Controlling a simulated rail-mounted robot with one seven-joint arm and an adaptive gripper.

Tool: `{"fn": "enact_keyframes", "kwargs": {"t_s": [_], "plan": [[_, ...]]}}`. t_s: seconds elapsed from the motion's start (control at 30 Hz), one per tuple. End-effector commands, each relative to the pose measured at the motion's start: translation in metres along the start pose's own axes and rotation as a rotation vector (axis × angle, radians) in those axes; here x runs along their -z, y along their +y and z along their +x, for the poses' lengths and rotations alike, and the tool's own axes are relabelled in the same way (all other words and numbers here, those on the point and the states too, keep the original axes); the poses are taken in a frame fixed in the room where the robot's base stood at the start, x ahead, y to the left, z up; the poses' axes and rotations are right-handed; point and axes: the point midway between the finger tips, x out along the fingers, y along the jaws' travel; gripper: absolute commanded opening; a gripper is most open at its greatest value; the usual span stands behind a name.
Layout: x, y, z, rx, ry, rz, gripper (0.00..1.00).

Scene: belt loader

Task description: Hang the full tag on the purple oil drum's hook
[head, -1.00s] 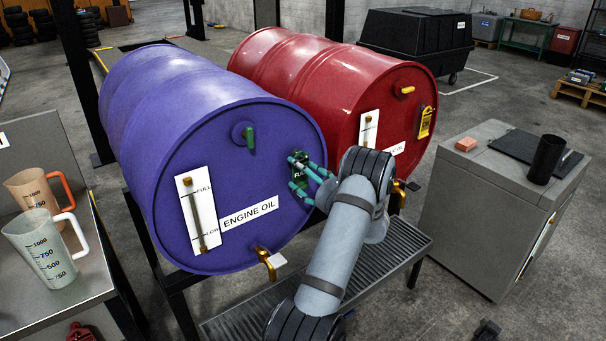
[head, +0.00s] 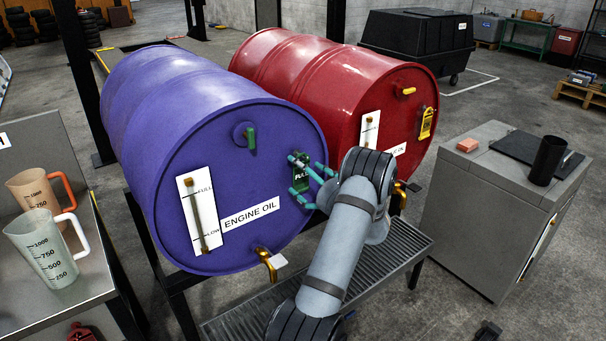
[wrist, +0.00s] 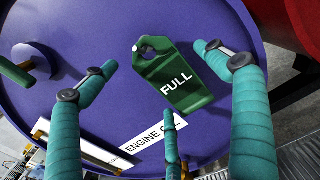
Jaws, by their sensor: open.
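The purple oil drum (head: 165,140) lies on its side on a rack, its round end facing me. The green FULL tag (head: 289,175) is at the upper right of that end, and it also shows in the wrist view (wrist: 178,83). It hangs lettering outward, slightly tilted in the wrist view, with its holed top uppermost. The hook is mostly hidden behind the tag's top, so I cannot make out the contact clearly. My gripper (head: 312,183) is open, its teal fingers spread on both sides of the tag and apart from it in the wrist view (wrist: 165,85).
A green-handled plug (head: 250,138) and a white level gauge (head: 200,215) sit on the drum's face, with a brass tap (head: 266,262) below. A red drum (head: 330,85) with a yellow tag (head: 426,123) lies close on the right. A grey cabinet (head: 490,220) stands further right.

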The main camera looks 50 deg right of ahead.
Motion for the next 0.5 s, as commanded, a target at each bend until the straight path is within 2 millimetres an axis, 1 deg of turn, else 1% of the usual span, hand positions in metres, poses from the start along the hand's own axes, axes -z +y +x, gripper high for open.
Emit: {"fn": "enact_keyframes", "kwargs": {"t_s": [0.17,0.27,0.37,0.5], "plan": [[0.000,0.000,-0.001,0.000,0.000,0.000,0.87],[0.000,-0.001,-0.007,0.001,0.001,-0.001,0.87],[0.000,-0.002,-0.022,0.004,0.001,0.001,0.87],[0.000,-0.002,-0.051,0.006,0.001,0.003,0.87]]}}
